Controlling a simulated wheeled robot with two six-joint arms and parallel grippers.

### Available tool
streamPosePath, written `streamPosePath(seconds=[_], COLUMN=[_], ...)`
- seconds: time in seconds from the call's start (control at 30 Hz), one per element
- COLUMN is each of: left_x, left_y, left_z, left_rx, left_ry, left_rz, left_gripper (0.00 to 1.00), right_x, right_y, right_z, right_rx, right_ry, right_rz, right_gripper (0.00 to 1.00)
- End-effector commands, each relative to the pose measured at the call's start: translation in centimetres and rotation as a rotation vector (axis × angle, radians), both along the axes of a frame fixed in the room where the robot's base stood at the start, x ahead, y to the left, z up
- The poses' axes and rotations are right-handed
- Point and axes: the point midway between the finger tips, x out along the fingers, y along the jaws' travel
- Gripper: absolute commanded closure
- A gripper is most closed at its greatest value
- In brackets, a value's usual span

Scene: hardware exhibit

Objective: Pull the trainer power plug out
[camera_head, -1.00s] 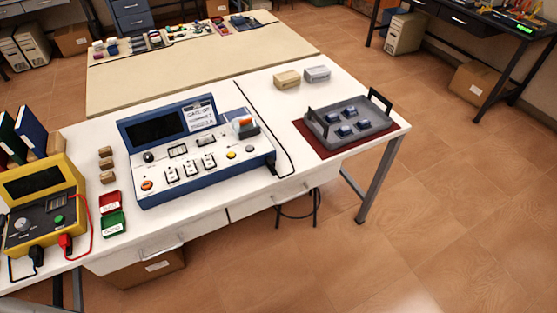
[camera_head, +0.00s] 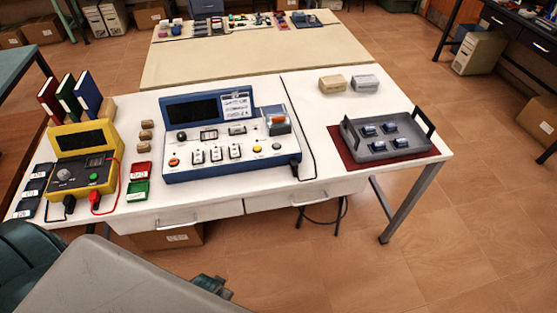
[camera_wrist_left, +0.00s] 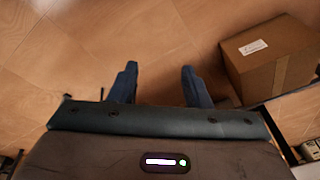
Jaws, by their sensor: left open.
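The trainer (camera_head: 228,142) is a blue and white console with a dark screen, standing on the white bench. Its black power plug (camera_head: 296,167) sits at the right end of the console, and a dark cord (camera_head: 309,145) runs from there across the bench top. My left gripper (camera_wrist_left: 158,82) is open and empty in the left wrist view, pointing down over the floor. In the head view only a small teal part of it (camera_head: 211,285) shows, below the bench's front edge and well short of the plug. My right gripper is not in view.
A yellow meter (camera_head: 85,168) with leads stands left of the trainer, near red and green trays. A grey tray (camera_head: 388,146) lies on a red mat at right. The bench's front edge and drawers (camera_head: 180,219) lie between my gripper and the trainer. A cardboard box (camera_wrist_left: 270,55) is on the floor.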

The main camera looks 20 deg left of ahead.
Motion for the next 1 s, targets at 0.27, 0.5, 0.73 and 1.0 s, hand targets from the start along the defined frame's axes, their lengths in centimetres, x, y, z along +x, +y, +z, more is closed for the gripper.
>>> streamPosePath(seconds=[0.27,0.5,0.73,1.0], left_x=[3.9,6.8,11.3,19.3], left_y=[-1.2,-2.1,-2.8,-3.9], left_z=[12.9,21.9,25.4,27.0], left_rx=[-0.002,-0.015,-0.042,-0.083], left_ry=[-0.046,-0.063,-0.042,0.004], left_rz=[0.005,0.059,0.168,0.317], left_gripper=[0.56,0.56,0.56,0.56], right_x=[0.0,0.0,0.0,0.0], right_y=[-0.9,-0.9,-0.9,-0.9], right_z=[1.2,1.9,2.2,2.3], right_rx=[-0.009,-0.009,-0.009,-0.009], right_ry=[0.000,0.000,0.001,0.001], right_rz=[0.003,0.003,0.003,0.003], right_gripper=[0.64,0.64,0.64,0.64])
